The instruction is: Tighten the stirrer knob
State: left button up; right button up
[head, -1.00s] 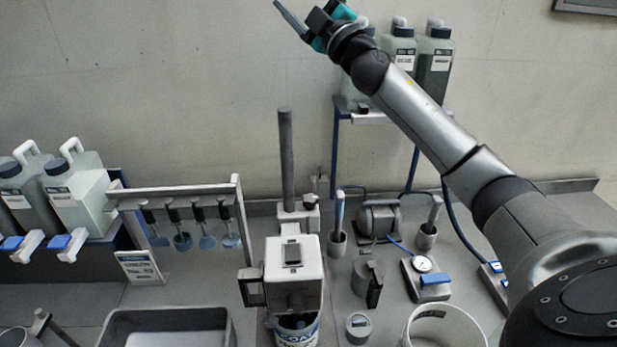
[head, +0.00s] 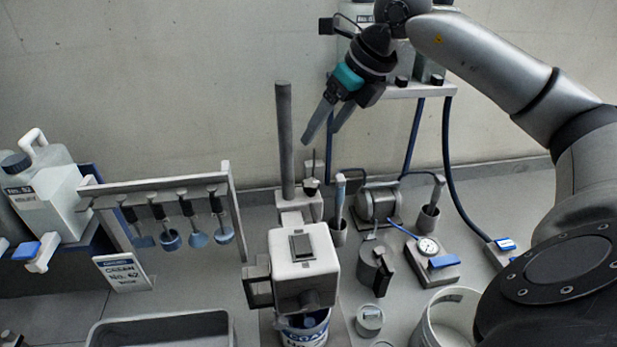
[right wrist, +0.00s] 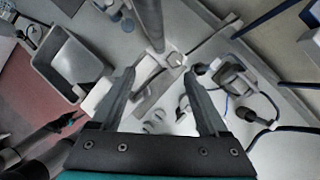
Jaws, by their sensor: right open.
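The stirrer has a white motor head (head: 303,262) beside a tall grey column (head: 286,140), above a labelled can (head: 303,332). A small dark knob (head: 311,187) with a thin upright stem shows at the block by the column's foot; I take it for the stirrer knob. My right gripper (head: 322,135) is open and empty, pointing down, above and slightly right of the knob, apart from it. In the right wrist view the column (right wrist: 152,25) stands beyond the open fingers. My left gripper (right wrist: 68,122) seems to show small there; its jaws are unclear.
A rack (head: 160,185) with several hanging paddles stands left of the stirrer. A grey tray (head: 165,318) is at the front. Right are a small pump (head: 378,200), a gauge block (head: 430,260) and a white bucket (head: 448,315). A shelf with jugs stands behind my right arm.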

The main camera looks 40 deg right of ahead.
jog(key=s+d+h, duration=0.1)
jog(key=d, duration=0.1)
jog(key=p, duration=0.2)
send_near(313, 183)
jog(key=shift+g+h, duration=0.3)
jog(key=shift+g, duration=0.1)
jog(key=x, duration=0.8)
jog(key=shift+w+a, duration=0.3)
jog(key=shift+w, duration=0.05)
jog(key=shift+r, duration=0.1)
grip_shut()
